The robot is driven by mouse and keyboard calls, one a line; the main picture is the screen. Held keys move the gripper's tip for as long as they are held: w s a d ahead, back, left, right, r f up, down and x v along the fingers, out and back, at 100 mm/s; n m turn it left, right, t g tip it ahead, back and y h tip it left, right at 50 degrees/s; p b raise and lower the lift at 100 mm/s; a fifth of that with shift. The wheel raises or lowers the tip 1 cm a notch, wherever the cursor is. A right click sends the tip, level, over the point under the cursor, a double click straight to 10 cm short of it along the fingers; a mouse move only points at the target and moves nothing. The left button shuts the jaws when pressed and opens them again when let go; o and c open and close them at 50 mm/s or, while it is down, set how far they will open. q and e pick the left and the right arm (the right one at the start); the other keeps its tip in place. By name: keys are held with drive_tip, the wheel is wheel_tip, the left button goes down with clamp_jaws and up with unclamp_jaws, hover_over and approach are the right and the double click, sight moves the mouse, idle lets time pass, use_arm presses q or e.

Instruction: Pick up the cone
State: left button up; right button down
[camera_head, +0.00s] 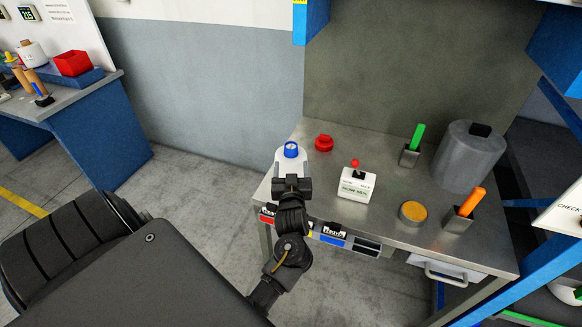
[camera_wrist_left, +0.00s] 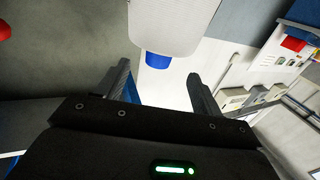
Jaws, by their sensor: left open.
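The cone (camera_head: 285,160) is white with a blue top and stands at the left end of the metal workbench. My left gripper (camera_head: 292,183) is right in front of it in the head view and hides its lower part. In the left wrist view the cone (camera_wrist_left: 178,22) is at the top, its blue end (camera_wrist_left: 157,60) pointing toward the gap between the fingers. My left gripper (camera_wrist_left: 160,85) is open and empty, the fingers apart on either side of that gap. I cannot tell whether they touch the cone. My right gripper is not in view.
Another table (camera_head: 95,130) stands at the far left.

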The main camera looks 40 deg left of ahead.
sight(291, 155)
use_arm(q)
drive_tip(key=x, duration=0.1)
drive_tip(key=b+x, duration=0.1)
drive_tip(key=shift+w+a+f, duration=0.2)
drive_tip(key=shift+w+a, duration=0.05)
drive_tip(key=shift+w, duration=0.1)
drive_tip(key=shift+w+a, duration=0.25)
drive_tip(key=shift+w, duration=0.05)
drive_tip(key=shift+w+a+b, duration=0.25)
drive_tip(key=shift+b, duration=0.1)
drive_tip(key=b+x, duration=0.2)
drive_tip(key=x, duration=0.1)
drive_tip(key=shift+w+a, duration=0.25)
drive_tip(key=shift+w, duration=0.05)
drive_tip(key=shift+w+a, duration=0.3)
drive_tip(key=shift+w, duration=0.1)
drive_tip(key=shift+s+r, duration=0.15)
drive_tip(key=shift+r, duration=0.05)
